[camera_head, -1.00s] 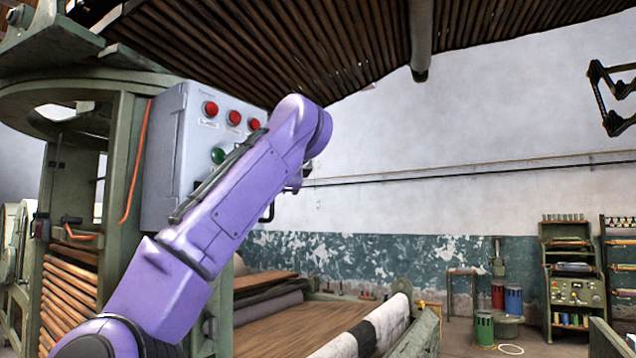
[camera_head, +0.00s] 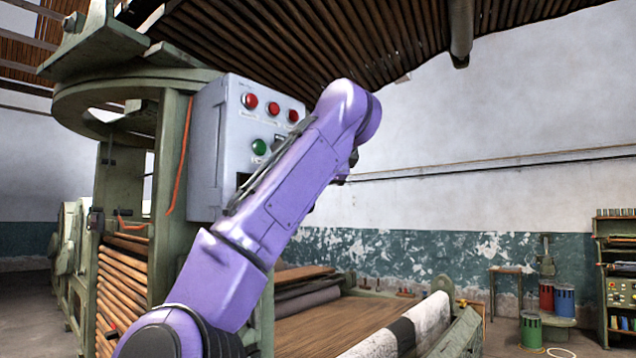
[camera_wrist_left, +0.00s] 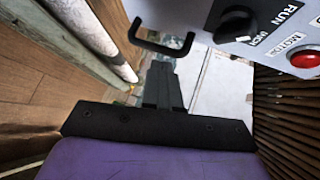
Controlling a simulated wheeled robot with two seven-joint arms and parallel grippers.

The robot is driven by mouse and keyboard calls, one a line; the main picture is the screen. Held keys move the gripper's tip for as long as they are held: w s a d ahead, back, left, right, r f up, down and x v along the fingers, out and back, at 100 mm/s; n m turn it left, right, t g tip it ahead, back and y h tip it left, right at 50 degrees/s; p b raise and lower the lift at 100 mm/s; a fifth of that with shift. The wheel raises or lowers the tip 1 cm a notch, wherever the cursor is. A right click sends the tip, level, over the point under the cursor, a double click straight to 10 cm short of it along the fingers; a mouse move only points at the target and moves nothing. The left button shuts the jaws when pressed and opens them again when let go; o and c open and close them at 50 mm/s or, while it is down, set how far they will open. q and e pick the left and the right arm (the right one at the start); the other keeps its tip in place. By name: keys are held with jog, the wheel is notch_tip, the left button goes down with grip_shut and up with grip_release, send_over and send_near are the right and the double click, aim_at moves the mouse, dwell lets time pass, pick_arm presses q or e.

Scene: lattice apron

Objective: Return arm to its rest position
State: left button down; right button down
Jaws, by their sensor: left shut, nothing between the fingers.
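My purple left arm (camera_head: 290,185) rises from the bottom left in the head view, bent at its top, in front of the grey control box (camera_head: 225,150). Its gripper is mostly hidden behind the arm there. In the left wrist view my left gripper (camera_wrist_left: 163,72) is shut and empty, its dark fingers together. The fingers point toward a black handle (camera_wrist_left: 160,46) beside the box's face, which carries a RUN selector knob (camera_wrist_left: 236,26) and a red button (camera_wrist_left: 304,60). I cannot tell how large the gap to the handle is. My right gripper is not in view.
The box is mounted on a green machine frame (camera_head: 173,160) with an orange cable. A bed with brown sheeting (camera_head: 335,322) and a pale roll (camera_head: 432,318) lies to the right. Drums (camera_head: 564,300) and a shelf (camera_head: 612,225) stand farther right. Open floor shows at lower left.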

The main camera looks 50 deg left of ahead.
pick_arm(q)
jog(key=v, duration=1.1)
jog(key=shift+d, duration=0.4)
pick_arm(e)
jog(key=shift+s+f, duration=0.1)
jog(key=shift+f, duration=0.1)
